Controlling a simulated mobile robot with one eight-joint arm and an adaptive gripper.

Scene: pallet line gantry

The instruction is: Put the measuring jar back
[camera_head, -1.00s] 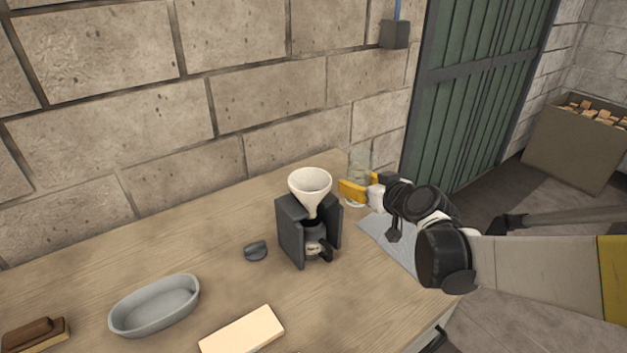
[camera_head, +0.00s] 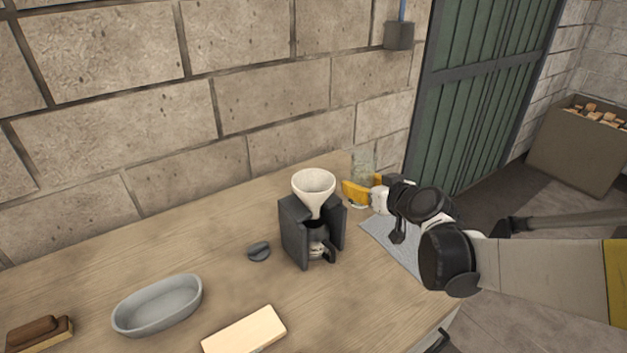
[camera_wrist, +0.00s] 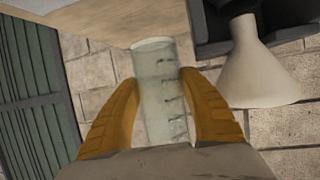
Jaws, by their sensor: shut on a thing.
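The measuring jar (camera_wrist: 160,92) is a clear glass cylinder with dark graduation marks. It stands between the orange fingers of my gripper (camera_wrist: 163,105) in the wrist view, and the gripper is shut on it. In the head view the jar (camera_head: 362,165) shows faintly behind the yellow-orange fingers of my gripper (camera_head: 357,190), near the table's back right corner. The jar looks upright. Whether its base touches the table cannot be told.
A grey mat (camera_head: 392,243) lies at the right edge. A grey oval dish (camera_head: 158,306), a pale block (camera_head: 244,331) and a brush (camera_head: 40,333) are in front.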

